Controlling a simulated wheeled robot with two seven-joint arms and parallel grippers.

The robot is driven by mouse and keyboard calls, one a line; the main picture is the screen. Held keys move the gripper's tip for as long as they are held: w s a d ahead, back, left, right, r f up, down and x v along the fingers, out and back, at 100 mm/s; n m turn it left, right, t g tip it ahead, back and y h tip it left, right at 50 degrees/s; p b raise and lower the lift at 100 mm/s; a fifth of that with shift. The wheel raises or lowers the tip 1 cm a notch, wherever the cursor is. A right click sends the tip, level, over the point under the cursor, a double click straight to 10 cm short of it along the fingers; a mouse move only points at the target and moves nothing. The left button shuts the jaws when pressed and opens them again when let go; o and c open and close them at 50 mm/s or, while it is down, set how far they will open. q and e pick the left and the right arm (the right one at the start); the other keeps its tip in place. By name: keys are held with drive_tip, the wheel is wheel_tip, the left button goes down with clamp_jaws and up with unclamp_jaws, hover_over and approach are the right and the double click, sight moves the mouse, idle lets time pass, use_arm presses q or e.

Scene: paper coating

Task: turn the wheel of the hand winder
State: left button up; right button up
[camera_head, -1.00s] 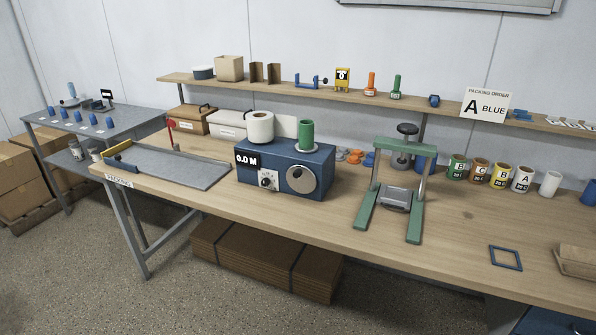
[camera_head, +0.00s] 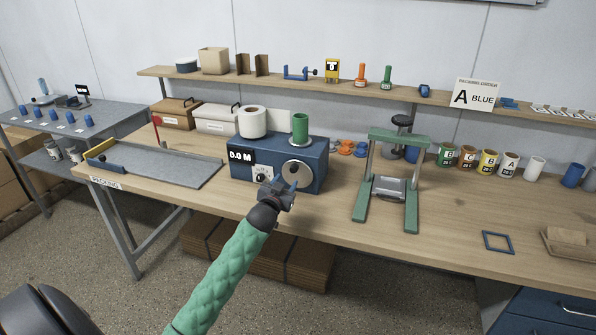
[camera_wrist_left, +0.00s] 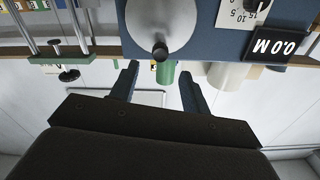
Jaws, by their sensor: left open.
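The hand winder (camera_head: 310,152) is a blue box on the wooden bench, with a display reading 0.0 M. Its grey round wheel (camera_head: 298,170) is on the front face. A white roll (camera_head: 252,122) and a green core (camera_head: 300,128) stand on top. My left gripper (camera_head: 287,187) is open and empty in front of the wheel, partly covering its lower edge. In the left wrist view, which is upside down, the wheel (camera_wrist_left: 172,22) and its dark knob (camera_wrist_left: 160,50) lie beyond the two open fingers (camera_wrist_left: 160,85). No contact is visible. My right gripper is not in view.
A green press frame (camera_head: 398,140) stands right of the winder. A grey tray (camera_head: 160,165) lies to its left. Several labelled cups (camera_head: 467,157) line the back right. A blue square frame (camera_head: 498,242) lies on the bench, with bare wood around it.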

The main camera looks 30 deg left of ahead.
sight(293, 171)
use_arm(q)
drive_tip(key=p+x, duration=0.2)
drive_tip(key=x, duration=0.4)
drive_tip(key=shift+r, duration=0.15)
drive_tip(key=shift+p+x, duration=0.35)
drive_tip(key=shift+x, duration=0.5)
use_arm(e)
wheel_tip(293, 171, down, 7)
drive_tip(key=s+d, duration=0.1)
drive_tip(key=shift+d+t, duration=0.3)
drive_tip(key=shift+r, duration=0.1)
use_arm(q)
drive_tip(key=c, duration=1)
drive_tip(key=shift+d, duration=0.1)
